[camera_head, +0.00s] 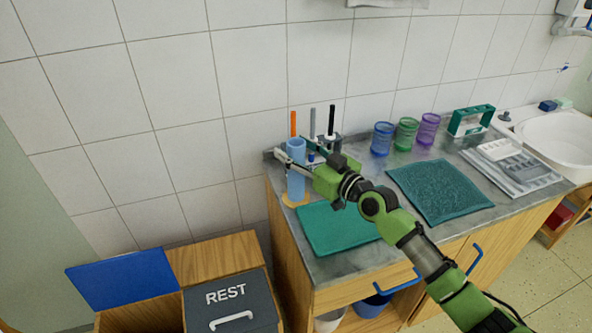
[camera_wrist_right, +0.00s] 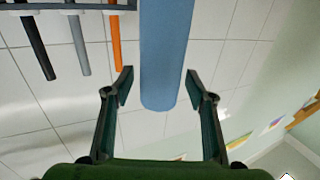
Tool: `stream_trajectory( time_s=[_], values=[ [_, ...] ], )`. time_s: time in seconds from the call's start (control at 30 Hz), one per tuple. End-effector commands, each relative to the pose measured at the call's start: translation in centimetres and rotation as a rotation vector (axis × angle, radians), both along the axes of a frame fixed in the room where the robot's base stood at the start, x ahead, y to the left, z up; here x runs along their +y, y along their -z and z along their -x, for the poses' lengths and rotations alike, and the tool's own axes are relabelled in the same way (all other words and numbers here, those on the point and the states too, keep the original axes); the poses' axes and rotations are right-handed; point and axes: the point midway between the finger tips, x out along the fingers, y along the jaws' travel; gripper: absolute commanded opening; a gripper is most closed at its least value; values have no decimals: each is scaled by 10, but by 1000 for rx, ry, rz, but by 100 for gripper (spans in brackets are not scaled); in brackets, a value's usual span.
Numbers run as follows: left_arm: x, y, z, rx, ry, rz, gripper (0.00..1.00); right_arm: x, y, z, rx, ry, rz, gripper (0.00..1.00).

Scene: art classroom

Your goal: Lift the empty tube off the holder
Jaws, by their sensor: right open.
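A tall light-blue tube (camera_head: 296,181) stands upright on a round yellow-orange holder (camera_head: 295,201) at the left end of the counter. My right gripper (camera_head: 289,147) is open near the tube's upper part, with one finger crossing in front of it and the other behind. In the right wrist view the tube (camera_wrist_right: 165,55) lies between the two spread fingers (camera_wrist_right: 160,88), with a gap visible on each side. The tube's inside is not visible. My left gripper is not in view.
Orange, grey and black sticks (camera_head: 331,120) stand in a rack close behind the tube. A green board (camera_head: 335,232) and dark teal mat (camera_head: 438,190) lie in front. Several cups (camera_head: 406,133) stand at the back. A REST bin (camera_head: 232,302) is below left.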

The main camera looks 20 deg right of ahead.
Motion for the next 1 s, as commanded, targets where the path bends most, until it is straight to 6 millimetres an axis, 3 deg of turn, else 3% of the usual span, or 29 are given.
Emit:
stream_trajectory(
  time_s=[0.13, 0.23, 0.27, 0.67, 0.83, 1.0],
  values=[
    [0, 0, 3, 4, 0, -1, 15, 0, 0, 0, 0, 0, 0, 48],
    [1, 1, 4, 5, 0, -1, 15, 0, 0, 0, 0, 0, 0, 23],
    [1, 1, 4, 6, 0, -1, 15, 0, 0, 0, 0, 0, 0, 21],
    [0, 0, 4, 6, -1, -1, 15, -1, -3, 0, -1, 1, 0, 20],
    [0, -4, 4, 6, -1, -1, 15, 0, -18, 0, -4, -1, 1, 20],
    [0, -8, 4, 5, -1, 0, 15, 0, -48, 0, -7, -1, 0, 20]
  ],
)
